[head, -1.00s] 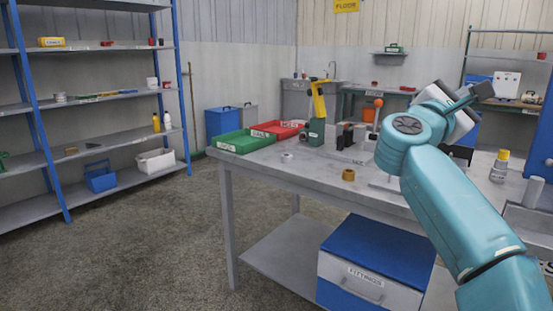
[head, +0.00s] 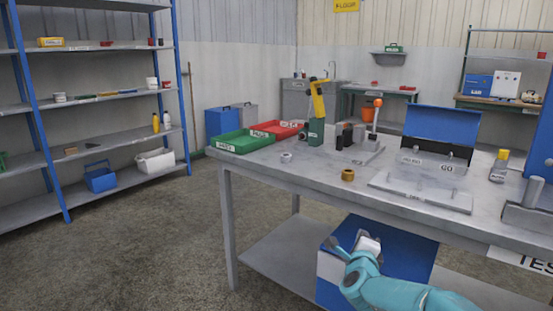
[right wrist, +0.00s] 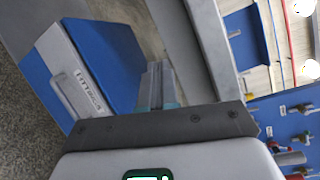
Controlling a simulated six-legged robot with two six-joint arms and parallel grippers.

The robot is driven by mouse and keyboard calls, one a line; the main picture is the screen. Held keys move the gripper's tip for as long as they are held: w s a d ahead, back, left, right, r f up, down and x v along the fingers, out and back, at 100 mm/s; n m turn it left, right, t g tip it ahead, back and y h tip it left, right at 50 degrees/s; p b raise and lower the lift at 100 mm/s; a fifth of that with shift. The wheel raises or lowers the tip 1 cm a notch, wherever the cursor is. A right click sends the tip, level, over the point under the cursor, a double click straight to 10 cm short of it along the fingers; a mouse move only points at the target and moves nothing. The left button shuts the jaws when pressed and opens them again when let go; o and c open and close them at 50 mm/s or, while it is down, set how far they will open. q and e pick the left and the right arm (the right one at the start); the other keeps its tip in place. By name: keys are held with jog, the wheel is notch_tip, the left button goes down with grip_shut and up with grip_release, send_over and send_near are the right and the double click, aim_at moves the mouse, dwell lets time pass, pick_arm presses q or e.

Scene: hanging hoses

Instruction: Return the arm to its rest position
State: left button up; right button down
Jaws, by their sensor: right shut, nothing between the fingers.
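My right arm reaches in from the lower right of the head view. Its gripper (head: 346,243) hangs low, below the table top and in front of the blue-lidded fittings box (head: 398,258). It is shut with nothing in it, and it appears apart from the box, though the gap is hard to judge. In the right wrist view the fittings box (right wrist: 105,55) shows at the upper left, beyond the gripper. My left gripper is not in view.
The grey workbench (head: 300,180) stands just above the arm. It carries a green tray (head: 243,143), a red tray (head: 277,130), a brass ring (head: 347,175) and an open blue-lidded case (head: 440,130). Blue-post shelves (head: 175,80) stand left. The floor between is clear.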

jog(key=s+a+f+n+g+y, duration=0.1)
jog(key=s+f+n+g+y, duration=0.2)
jog(key=f, duration=0.5)
jog(key=s+a+f+n, duration=0.2)
jog(key=s+f+n, duration=0.15)
jog(key=f, duration=0.45)
jog(key=s+a+f+n+g+y, duration=0.2)
jog(key=s+a+f+n+g, duration=0.3)
jog(key=s+f, duration=0.55)
jog(key=s+f+n+g+y, duration=0.25)
jog(key=s+f+n, duration=0.5)
jog(key=s, duration=0.55)
jog(key=s+a+f+n+g+y, duration=0.25)
jog(key=s+n+g, duration=0.2)
jog(key=s, duration=1.05)
notch_tip(320, 180, up, 28)
jog(key=h+p, duration=0.1)
jog(key=p, duration=2.8)
jog(key=shift+r+m+g, duration=0.15)
jog(key=shift+m+g, duration=0.15)
jog(key=shift+m, duration=0.05)
jog(key=shift+a, duration=0.1)
